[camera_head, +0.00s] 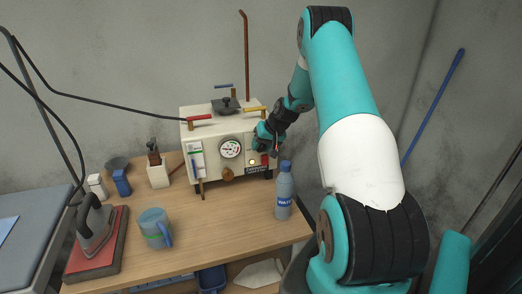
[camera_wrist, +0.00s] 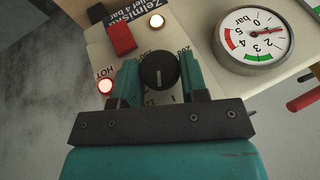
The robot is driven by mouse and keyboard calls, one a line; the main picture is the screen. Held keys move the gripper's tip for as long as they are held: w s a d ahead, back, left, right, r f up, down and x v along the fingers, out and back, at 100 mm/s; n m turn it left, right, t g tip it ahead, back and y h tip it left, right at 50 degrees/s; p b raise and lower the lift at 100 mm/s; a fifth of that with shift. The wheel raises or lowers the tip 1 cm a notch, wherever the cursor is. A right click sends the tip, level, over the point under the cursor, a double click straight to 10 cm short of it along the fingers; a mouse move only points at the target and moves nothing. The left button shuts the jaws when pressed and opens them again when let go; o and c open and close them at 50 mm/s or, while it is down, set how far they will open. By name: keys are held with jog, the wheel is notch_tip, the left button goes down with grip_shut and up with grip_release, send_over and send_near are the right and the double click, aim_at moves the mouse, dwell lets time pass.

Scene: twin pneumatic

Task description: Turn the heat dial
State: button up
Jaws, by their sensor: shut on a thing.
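The heat dial is a round black knob (camera_wrist: 159,71) with a white pointer line, on the cream front panel of the boiler (camera_head: 208,166). Part of a printed scale with "200" shows around it in the wrist view. My gripper (camera_wrist: 160,62) has one teal finger on each side of the knob and is shut on it. In the head view my gripper (camera_head: 265,136) is at the right part of the boiler front and hides the dial.
A red switch (camera_wrist: 121,38), a glowing lamp (camera_wrist: 156,20) and a lit lamp marked HOT (camera_wrist: 104,86) are near the dial. A pressure gauge (camera_wrist: 254,37) is beside it. A water bottle (camera_head: 284,192) stands on the table in front. A mug (camera_head: 154,229) and iron (camera_head: 95,228) are left.

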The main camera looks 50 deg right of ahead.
jog(key=y, duration=0.1)
jog(key=t+y+b, duration=0.1)
jog(key=t+b, duration=0.1)
jog(key=shift+s+d+f+m+y, duration=0.1)
jog(key=shift+d+f+m+y, duration=0.15)
jog(key=shift+m+y, duration=0.15)
jog(key=shift+t+y+b, duration=0.4)
jog(key=shift+b, duration=0.05)
jog(key=shift+r, duration=0.1)
jog(key=o, duration=0.9)
jog(key=b+v, duration=0.3)
jog(key=v, duration=1.4)
jog(key=shift+s+d, duration=0.25)
jog(key=shift+d, duration=0.1)
jog(key=shift+a, duration=0.1)
